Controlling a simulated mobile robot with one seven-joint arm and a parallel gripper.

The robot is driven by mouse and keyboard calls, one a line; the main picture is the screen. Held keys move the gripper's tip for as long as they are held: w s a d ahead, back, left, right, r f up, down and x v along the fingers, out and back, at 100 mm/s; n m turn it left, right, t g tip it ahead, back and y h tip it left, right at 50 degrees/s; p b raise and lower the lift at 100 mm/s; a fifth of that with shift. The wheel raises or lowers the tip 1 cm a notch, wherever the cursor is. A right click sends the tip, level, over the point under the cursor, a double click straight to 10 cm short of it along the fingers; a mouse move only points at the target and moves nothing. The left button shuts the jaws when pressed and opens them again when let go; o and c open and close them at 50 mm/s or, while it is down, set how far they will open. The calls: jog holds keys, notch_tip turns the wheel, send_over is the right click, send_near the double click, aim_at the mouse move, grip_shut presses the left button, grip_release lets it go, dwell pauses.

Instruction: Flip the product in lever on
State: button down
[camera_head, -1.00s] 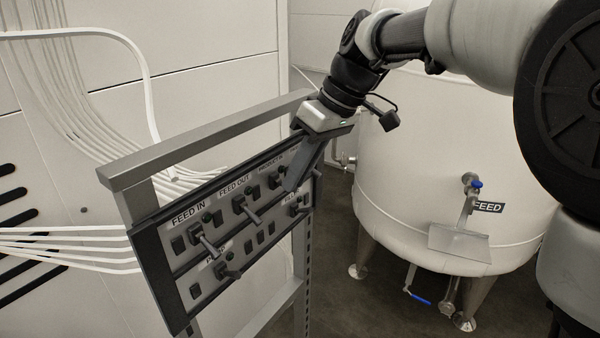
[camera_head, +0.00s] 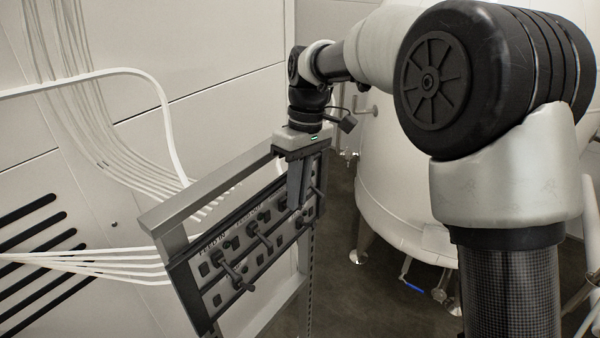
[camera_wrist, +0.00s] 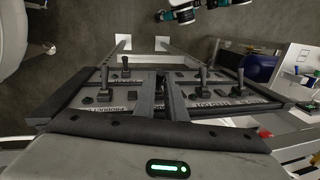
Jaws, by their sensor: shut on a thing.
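My gripper (camera_head: 296,200) points down at the upper row of the control panel (camera_head: 212,300), and its fingers also show in the wrist view (camera_wrist: 161,100). The fingers are shut on the product in lever, which they mostly hide. One dark lever (camera_wrist: 103,84) stands left of the fingers in the wrist view. Other levers, including the feed out lever (camera_wrist: 203,80) and feed in lever (camera_wrist: 240,82), stand to the right.
A grey metal frame bar (camera_head: 200,198) runs above the panel. White pipes (camera_head: 90,262) pass at the left by the wall. A large white tank (camera_head: 400,200) stands behind on the right. Other levers stand close on both sides of my fingers.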

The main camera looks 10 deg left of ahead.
jog(key=shift+w+a+r+h+p, duration=0.1)
jog(key=shift+a+r+h+p, duration=0.2)
jog(key=shift+p, duration=0.5)
jog(key=shift+d+f, duration=0.1)
jog(key=shift+f, duration=0.05)
jog(key=c, duration=1.8)
grip_release()
jog(key=w+r+p, duration=0.1)
jog(key=w+r, duration=0.2)
jog(key=r, duration=1.4)
jog(key=shift+w, duration=0.2)
